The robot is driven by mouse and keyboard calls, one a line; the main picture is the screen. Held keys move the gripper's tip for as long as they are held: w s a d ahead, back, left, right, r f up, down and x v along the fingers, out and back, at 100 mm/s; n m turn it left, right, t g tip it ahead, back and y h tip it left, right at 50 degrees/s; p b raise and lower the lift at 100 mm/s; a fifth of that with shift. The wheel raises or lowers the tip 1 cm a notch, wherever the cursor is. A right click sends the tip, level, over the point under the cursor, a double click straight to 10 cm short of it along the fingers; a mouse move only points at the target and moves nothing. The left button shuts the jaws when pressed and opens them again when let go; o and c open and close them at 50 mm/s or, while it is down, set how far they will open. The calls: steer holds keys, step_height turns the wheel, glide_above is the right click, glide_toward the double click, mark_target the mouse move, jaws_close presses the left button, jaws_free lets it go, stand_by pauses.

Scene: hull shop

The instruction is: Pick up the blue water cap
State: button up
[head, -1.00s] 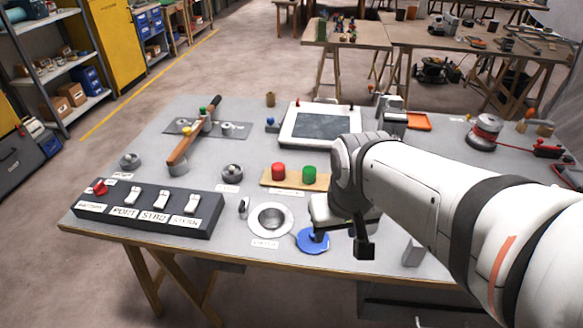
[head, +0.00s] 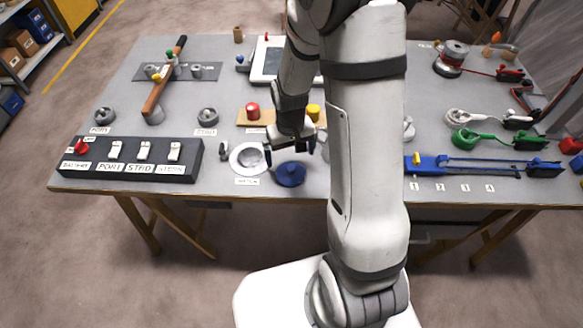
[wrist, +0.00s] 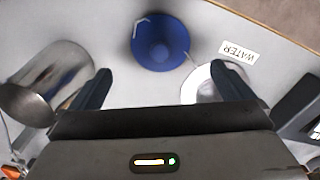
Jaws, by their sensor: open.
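The blue water cap (head: 290,174) lies flat on the grey table near its front edge, just right of the white filler ring (head: 236,161). In the wrist view the cap (wrist: 150,56) is a round blue disc with a raised knob, lying ahead of and between the fingers. A WATER label (wrist: 238,53) sits beside the ring (wrist: 194,84), which the right finger partly hides. My gripper (head: 294,146) is open and empty, just behind and above the cap; it also shows in the wrist view (wrist: 162,68). The cap appears clear of both fingers.
A switch box (head: 128,158) stands at the table's front left. Red (head: 252,110) and yellow (head: 313,112) knobs sit behind my gripper. A shiny metal cup-like thing (wrist: 55,75) is close to the left finger. A blue rail (head: 485,166) lies at front right.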

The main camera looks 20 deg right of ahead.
mark_target(291, 168)
steer(key=shift+s+f+p, duration=0.2)
steer(key=shift+f+p, duration=0.4)
steer(key=shift+f, duration=2.85)
steer(key=shift+c, duration=0.2)
steer(key=c, duration=0.9)
